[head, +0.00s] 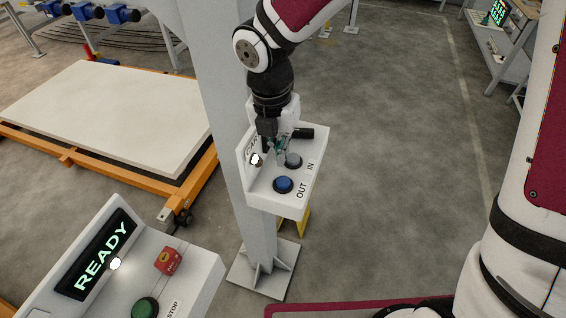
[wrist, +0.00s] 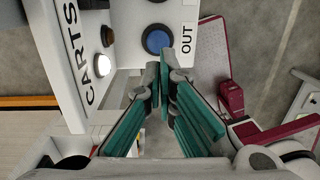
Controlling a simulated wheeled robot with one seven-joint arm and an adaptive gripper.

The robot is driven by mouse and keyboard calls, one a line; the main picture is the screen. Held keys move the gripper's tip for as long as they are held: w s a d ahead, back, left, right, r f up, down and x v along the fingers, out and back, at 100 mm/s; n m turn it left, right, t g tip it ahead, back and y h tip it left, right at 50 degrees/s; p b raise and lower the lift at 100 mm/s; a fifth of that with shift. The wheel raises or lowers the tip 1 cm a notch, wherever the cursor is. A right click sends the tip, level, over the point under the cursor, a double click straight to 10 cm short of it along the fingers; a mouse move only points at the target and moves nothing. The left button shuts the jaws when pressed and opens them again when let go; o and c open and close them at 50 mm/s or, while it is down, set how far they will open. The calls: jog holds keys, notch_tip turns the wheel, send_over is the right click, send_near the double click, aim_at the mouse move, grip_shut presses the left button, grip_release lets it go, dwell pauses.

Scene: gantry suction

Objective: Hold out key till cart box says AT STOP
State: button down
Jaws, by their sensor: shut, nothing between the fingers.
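The white cart box (head: 262,190) is mounted on a grey post. Its blue OUT key (head: 283,184) is in front, and a grey IN key (head: 293,160) sits behind it. My gripper (head: 281,162) is shut and empty, pointing down over the box, beside the IN key. I cannot see contact with either key. A lit white lamp (wrist: 101,62) and a dark lamp (wrist: 107,37) are by the CARTS label. No AT STOP text shows.
A second box at the lower left has a display (head: 98,258) reading READY, a red button (head: 168,261) and a green button (head: 145,308). An orange cart with a pale slab (head: 110,115) stands behind the post (head: 205,60). Floor right of the post is clear.

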jog(key=shift+s+a+r, duration=0.1)
jog(key=shift+a+r, duration=0.05)
jog(key=shift+r, duration=1.6)
jog(key=s+d+r+m+t, duration=0.1)
jog(key=s+d+r+m, duration=0.3)
jog(key=m, duration=0.6)
jog(key=s+d+r+m+t+b, duration=0.1)
jog(key=s+d+r+m, duration=0.3)
jog(key=d+m, duration=0.5)
jog(key=s+d+r+m+t+b, duration=0.1)
jog(key=s+d+r+m+t, duration=0.2)
jog(key=m, duration=1)
jog(key=s+d+r, duration=0.1)
jog(key=d+r, duration=0.1)
jog(key=d, duration=0.1)
jog(key=shift+d+y, duration=0.15)
jog(key=shift+y, duration=0.25)
